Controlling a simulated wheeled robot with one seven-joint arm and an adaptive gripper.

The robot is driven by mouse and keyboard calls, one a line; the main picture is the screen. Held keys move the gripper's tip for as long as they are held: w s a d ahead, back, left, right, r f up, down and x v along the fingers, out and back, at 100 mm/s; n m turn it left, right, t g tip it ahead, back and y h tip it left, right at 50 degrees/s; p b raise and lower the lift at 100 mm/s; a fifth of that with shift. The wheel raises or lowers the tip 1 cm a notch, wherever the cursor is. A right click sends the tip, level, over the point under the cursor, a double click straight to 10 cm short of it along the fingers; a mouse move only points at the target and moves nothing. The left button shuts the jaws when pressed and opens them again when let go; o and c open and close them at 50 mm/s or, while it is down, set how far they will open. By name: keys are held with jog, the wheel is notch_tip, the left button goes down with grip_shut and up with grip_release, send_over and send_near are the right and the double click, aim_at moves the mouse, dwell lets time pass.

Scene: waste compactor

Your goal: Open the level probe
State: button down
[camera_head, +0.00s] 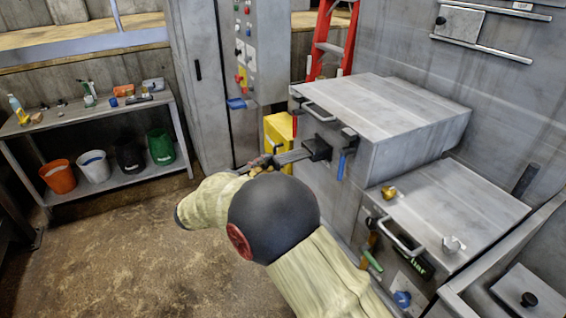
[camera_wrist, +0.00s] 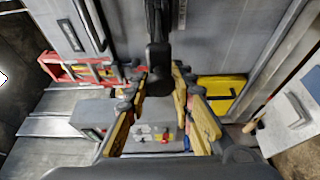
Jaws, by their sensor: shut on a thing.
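A black handle on a short arm (camera_head: 317,148) sticks out from the front of the upper grey machine box (camera_head: 385,110); it looks like the level probe, though no label on it can be read. My gripper (camera_head: 292,157) reaches it from the left. In the wrist view the black handle (camera_wrist: 158,75) lies between the fingertips of my gripper (camera_wrist: 160,82), which are shut on it. My arm hides part of the box's lower front in the head view.
A lower grey box (camera_head: 450,205) with a bar handle (camera_head: 402,238) stands at the right. A blue lever (camera_head: 343,165) hangs beside the black handle. A yellow box (camera_head: 279,131) and red ladder (camera_head: 330,45) stand behind. A bench with buckets (camera_head: 110,182) is at left; floor between is clear.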

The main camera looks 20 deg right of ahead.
jog(key=a, duration=0.6)
jog(key=shift+s+a+f, duration=0.15)
jog(key=shift+a, duration=0.15)
jog(key=c, duration=1.5)
grip_release()
jog(key=shift+c, duration=0.2)
jog(key=v, duration=1.2)
